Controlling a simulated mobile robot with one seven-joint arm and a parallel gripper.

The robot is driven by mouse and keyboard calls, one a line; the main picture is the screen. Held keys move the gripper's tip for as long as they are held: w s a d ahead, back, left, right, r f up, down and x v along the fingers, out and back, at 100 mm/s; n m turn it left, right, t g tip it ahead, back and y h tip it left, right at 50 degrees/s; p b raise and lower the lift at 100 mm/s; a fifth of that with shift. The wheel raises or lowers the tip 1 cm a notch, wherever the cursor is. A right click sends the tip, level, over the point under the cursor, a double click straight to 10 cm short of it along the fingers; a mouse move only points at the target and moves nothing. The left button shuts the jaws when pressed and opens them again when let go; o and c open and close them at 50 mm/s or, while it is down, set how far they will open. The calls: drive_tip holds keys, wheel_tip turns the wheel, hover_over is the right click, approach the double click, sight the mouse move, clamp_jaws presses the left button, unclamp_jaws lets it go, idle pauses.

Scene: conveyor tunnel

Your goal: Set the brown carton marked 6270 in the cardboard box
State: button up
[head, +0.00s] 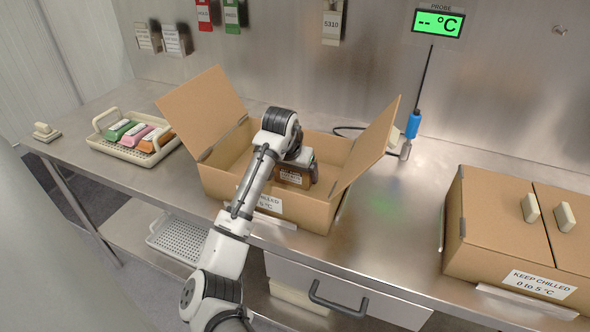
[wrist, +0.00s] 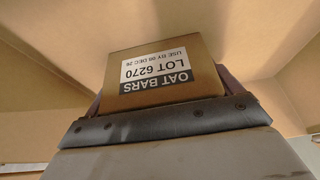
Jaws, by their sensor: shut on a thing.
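The brown carton (head: 291,176) hangs from my gripper (head: 305,165) inside the open cardboard box (head: 225,182). In the wrist view the carton (wrist: 200,52) shows a white label reading oat bars, lot 6270, upside down in the picture. My gripper (wrist: 165,122) is shut on it. The box's two side flaps stand open, leaning outward. The carton is below the rim level at the box's right half. Whether its underside touches the box floor is hidden.
A white tray (head: 108,146) with green, pink and orange packs stands to the left. A second, closed cardboard box (head: 505,225) labelled keep chilled stands to the right. A blue-handled probe (head: 412,125) hangs behind the open box's right flap (head: 367,150). Bare steel counter lies between the boxes.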

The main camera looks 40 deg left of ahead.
drive_tip(key=o, duration=0.9)
